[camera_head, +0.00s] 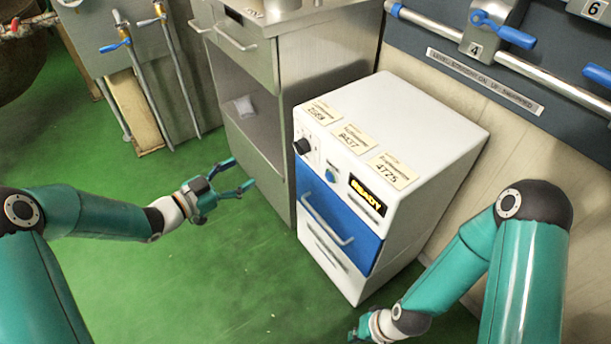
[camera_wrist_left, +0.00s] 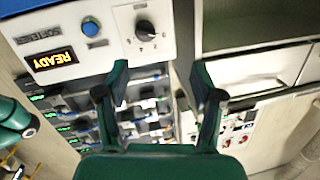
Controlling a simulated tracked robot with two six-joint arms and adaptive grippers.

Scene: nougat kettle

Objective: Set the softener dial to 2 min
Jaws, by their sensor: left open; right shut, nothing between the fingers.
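The softener (camera_head: 440,125) is a white cabinet with a blue drawer front. Its black round dial (camera_head: 302,146) is at the left end of the front panel, and it also shows in the left wrist view (camera_wrist_left: 146,30), ringed by small marks. I cannot read which mark it points to. A blue button (camera_wrist_left: 91,27) and a lit display (camera_wrist_left: 52,60) reading READY are beside it. My left gripper (camera_head: 240,175) is open and empty, left of the softener and apart from the dial. My right gripper (camera_head: 360,331) is low at the bottom edge, shut and partly cut off.
A steel cabinet (camera_head: 330,55) with an open shelf stands left of the softener. Three paper labels (camera_head: 345,137) lie on the softener's top. A pipe with blue-handled valves (camera_head: 495,27) runs along the back wall. The green floor (camera_head: 210,270) in front is clear.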

